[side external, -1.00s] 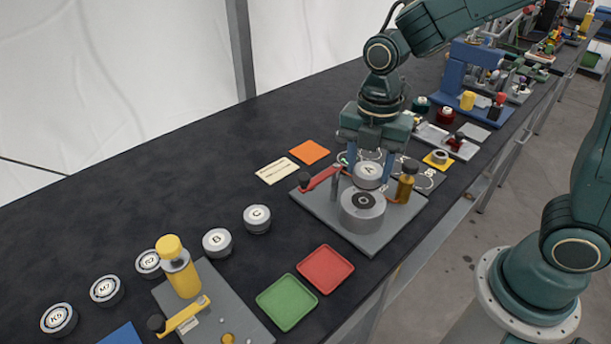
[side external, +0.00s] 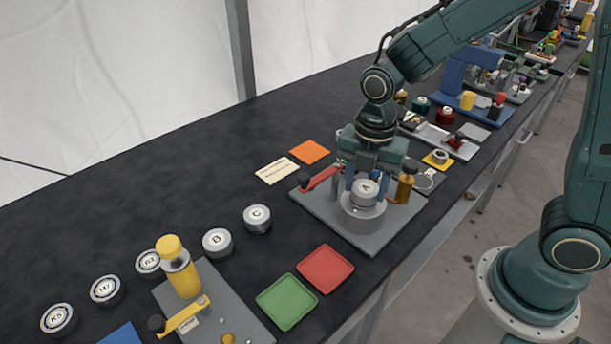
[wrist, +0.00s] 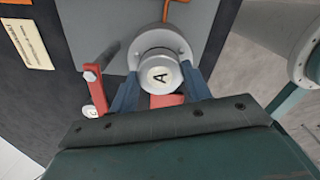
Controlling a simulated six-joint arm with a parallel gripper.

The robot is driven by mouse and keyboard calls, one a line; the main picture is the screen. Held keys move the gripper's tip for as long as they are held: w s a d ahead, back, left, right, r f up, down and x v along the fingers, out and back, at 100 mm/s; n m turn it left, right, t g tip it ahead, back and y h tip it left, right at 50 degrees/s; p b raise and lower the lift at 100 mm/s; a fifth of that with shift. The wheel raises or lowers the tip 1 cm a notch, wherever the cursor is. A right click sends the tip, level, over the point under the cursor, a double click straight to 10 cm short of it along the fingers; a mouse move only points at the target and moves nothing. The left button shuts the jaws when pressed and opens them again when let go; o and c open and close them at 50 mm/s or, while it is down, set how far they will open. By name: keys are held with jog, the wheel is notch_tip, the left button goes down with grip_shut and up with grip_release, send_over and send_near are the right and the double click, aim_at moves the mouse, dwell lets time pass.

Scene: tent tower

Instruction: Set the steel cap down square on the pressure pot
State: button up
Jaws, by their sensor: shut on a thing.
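The steel cap (side external: 364,193), a short silver cylinder marked A, is between the blue fingers of my gripper (side external: 365,184). My gripper is shut on it. The pressure pot (side external: 361,219), a wide grey cylinder, stands on a grey base plate (side external: 330,224) directly below the cap. The cap looks level and roughly centred over the pot; I cannot tell whether it touches. In the wrist view the cap (wrist: 159,77) covers the middle of the pot, and the pot's flange (wrist: 160,40) shows around it. My gripper (wrist: 160,88) reaches in from below there.
A red lever (side external: 322,178) stands left of the pot, and an amber-and-black post (side external: 405,186) stands right. Caps marked C (side external: 257,218) and B (side external: 217,242) sit on the dark table. Red (side external: 325,268) and green (side external: 287,302) trays lie in front.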

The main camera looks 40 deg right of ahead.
aim_at(366, 188)
jog(key=shift+f, duration=0.1)
jog(key=o, duration=1.2)
jog(key=shift+c, duration=0.2)
notch_tip(366, 188, up, 12)
jog(key=shift+r, duration=0.2)
